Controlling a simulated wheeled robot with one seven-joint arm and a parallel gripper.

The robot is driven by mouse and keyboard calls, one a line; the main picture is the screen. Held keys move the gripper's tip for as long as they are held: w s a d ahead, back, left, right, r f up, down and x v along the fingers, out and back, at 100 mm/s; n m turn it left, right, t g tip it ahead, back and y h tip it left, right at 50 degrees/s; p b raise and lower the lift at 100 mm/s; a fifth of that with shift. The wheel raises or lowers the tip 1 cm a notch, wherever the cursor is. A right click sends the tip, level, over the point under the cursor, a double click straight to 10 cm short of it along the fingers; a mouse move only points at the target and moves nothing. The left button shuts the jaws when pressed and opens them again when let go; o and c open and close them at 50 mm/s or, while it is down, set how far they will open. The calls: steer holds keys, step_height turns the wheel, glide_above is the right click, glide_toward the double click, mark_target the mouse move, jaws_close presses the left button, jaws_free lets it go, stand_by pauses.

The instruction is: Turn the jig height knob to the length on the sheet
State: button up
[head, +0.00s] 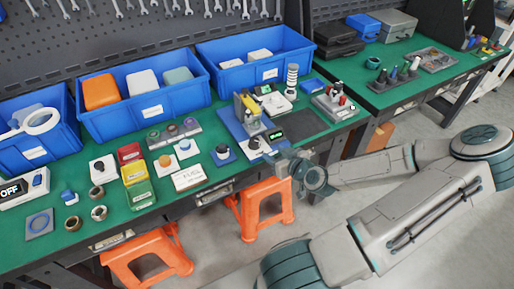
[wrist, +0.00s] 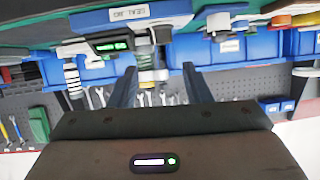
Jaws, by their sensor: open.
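The jig (head: 247,112) stands on the bench with a blue base and a grey and yellow upright. A dark round knob (head: 254,143) sits at its front, beside a small display with green digits (head: 276,135).
Another black knob on a blue base (head: 222,153) stands left of the jig. A second green display (head: 267,89) and a striped post (head: 291,80) are behind. Blue bins (head: 150,120) line the back. Orange stools (head: 264,205) stand below the bench edge.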

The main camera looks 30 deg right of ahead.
mark_target(257, 143)
steer(key=p+x, duration=0.1)
steer(key=x, duration=1)
steer(key=shift+w+a+f, duration=0.2)
steer(key=shift+w+f, duration=0.05)
steer(key=shift+w, duration=0.05)
steer(key=c, duration=0.7)
